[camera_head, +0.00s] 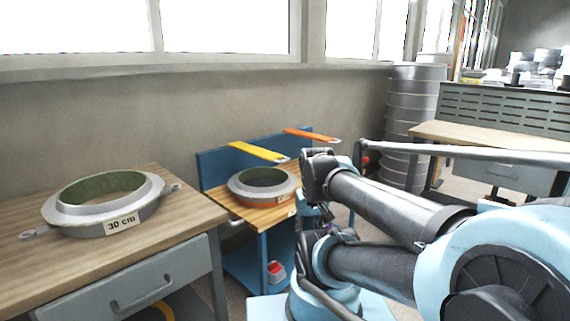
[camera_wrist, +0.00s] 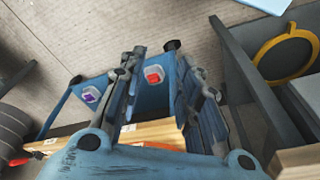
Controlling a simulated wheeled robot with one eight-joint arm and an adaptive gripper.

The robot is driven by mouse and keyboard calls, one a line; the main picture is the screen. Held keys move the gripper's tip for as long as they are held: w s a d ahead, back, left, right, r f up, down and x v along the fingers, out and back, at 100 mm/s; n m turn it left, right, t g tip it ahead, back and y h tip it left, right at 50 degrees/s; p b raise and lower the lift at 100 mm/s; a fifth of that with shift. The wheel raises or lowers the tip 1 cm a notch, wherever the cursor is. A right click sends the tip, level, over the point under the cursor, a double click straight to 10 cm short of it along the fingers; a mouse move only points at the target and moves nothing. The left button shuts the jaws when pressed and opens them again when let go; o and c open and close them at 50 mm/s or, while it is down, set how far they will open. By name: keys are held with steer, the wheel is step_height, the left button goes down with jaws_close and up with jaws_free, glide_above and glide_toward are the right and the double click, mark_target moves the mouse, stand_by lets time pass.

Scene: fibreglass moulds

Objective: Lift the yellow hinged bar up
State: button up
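The yellow hinged bar (camera_head: 258,152) is raised at a slant above the back of the small blue cart (camera_head: 239,267), with a light-coloured tip at its right end. An orange bar (camera_head: 309,135) sits to its right, also on the cart's back. A round grey mould (camera_head: 240,186) lies on the cart top just in front of the yellow bar. My gripper (camera_wrist: 157,98) is open in the wrist view, with nothing between its fingers. It points down over the cart's front edge and the floor. The yellow bar cannot be made out in the wrist view.
A larger mould marked 30 cm (camera_head: 104,223) lies on the wooden table (camera_head: 180,230) at left. A red button (camera_head: 275,270) is low on the cart; it also shows in the wrist view (camera_wrist: 154,74), beside a purple button (camera_wrist: 91,95). Grey drums (camera_head: 413,115) stand behind.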

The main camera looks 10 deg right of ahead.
steer(key=w+a+r+m+y, duration=0.1)
steer(key=w+a+r+y, duration=0.15)
steer(key=w, duration=0.25)
steer(key=w+a+r+m+y, duration=0.1)
steer(key=w+r+m+y, duration=0.15)
steer(key=w, duration=0.25)
steer(key=m+t+y, duration=0.4)
steer(key=t+y, duration=0.2)
steer(key=y, duration=0.2)
glide_toward(286, 161)
steer(key=x, duration=1)
steer(key=shift+w+a+f, duration=0.15)
steer(key=shift+w+a, duration=0.1)
steer(key=shift+w, duration=0.1)
jaws_close()
